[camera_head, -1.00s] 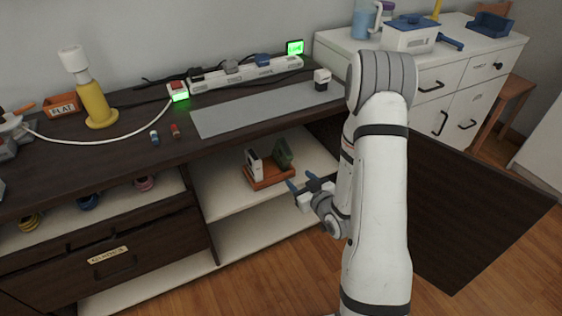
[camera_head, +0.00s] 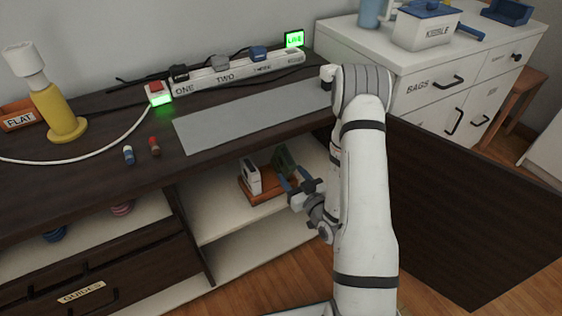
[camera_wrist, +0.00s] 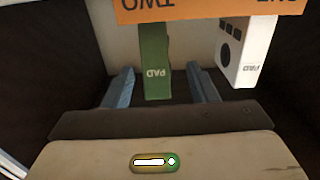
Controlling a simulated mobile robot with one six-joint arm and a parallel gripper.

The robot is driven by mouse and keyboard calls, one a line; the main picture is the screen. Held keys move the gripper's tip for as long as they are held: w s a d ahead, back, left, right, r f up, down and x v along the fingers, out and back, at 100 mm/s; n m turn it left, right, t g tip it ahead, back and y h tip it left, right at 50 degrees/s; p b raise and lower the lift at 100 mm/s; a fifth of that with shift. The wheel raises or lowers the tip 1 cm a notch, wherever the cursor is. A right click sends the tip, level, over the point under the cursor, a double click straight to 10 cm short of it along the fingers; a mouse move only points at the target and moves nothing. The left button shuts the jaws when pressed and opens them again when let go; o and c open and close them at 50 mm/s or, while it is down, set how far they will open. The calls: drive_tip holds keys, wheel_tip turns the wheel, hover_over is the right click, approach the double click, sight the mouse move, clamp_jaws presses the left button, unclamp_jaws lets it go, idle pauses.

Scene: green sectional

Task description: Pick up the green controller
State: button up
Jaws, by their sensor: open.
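The green controller (camera_head: 284,160) stands upright in an orange-brown stand (camera_head: 262,197) on the open shelf below the counter. In the wrist view, the green controller (camera_wrist: 154,62) shows its "PAD" lettering upside down, with the stand (camera_wrist: 205,10) at the top. My gripper (camera_head: 294,177) is open, just in front of the green controller. In the wrist view, its blue fingers (camera_wrist: 161,80) lie to either side of the controller's near end in the picture. I cannot tell whether either touches it. In the head view, the fingers partly hide the controller's lower part.
A white controller (camera_head: 250,177) stands in the same stand, close to one finger in the wrist view (camera_wrist: 243,50). The dark countertop (camera_head: 225,150) is above the shelf. A dark panel (camera_head: 460,210) is right of my arm.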

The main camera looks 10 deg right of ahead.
sight(285, 164)
drive_tip(key=x, duration=0.3)
drive_tip(key=b+x, duration=0.1)
drive_tip(key=x, duration=0.2)
drive_tip(key=shift+w+d+f, duration=0.1)
drive_tip(key=shift+d, duration=0.15)
drive_tip(key=shift+c, duration=0.4)
clamp_jaws()
